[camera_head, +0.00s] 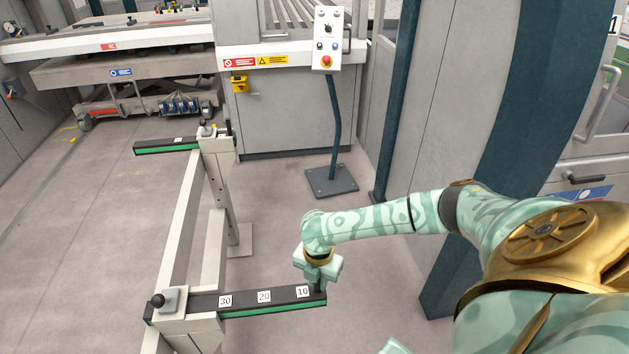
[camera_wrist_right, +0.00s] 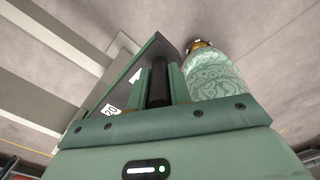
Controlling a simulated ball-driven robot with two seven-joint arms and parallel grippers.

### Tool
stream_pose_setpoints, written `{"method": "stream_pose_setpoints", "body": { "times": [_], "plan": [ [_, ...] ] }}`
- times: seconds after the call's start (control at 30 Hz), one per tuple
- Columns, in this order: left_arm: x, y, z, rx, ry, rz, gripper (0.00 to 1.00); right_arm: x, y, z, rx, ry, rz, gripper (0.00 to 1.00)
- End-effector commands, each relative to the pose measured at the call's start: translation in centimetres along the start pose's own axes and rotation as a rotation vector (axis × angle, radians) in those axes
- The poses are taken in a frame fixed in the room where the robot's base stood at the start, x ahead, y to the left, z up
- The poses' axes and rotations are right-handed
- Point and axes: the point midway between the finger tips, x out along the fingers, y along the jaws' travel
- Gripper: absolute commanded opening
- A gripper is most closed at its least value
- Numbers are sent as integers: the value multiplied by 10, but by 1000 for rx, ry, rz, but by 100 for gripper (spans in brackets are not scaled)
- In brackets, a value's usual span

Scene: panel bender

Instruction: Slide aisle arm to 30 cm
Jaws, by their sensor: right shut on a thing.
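The aisle arm (camera_head: 245,301) is a black bar with a green side strip and white labels reading 30, 20 and 10 from left to right. Its left part passes a grey clamp block (camera_head: 172,299) with a black knob on the pale frame, beside the 30 label. My right gripper (camera_head: 318,284) is at the bar's right end, just past the 10 label. It is shut on an upright black handle post, seen between the fingers in the right wrist view (camera_wrist_right: 159,82). My left gripper does not show.
The pale frame (camera_head: 182,225) runs back to a second black and green arm (camera_head: 168,146). A control pedestal (camera_head: 335,130) with a foot plate stands behind my right gripper. A grey machine cabinet (camera_head: 290,115) is at the back. Floor left of the frame is clear.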

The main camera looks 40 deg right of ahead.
Motion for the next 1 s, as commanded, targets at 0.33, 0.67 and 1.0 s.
{"method": "stream_pose_setpoints", "body": {
  "times": [0.33,0.67,1.0],
  "plan": [
    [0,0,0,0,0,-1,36,1,-2,2,3,-3,-6,41],
    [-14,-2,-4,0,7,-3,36,-33,-1,2,2,-4,-1,41],
    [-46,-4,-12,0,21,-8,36,-125,-2,3,3,-5,0,41]
  ]
}}
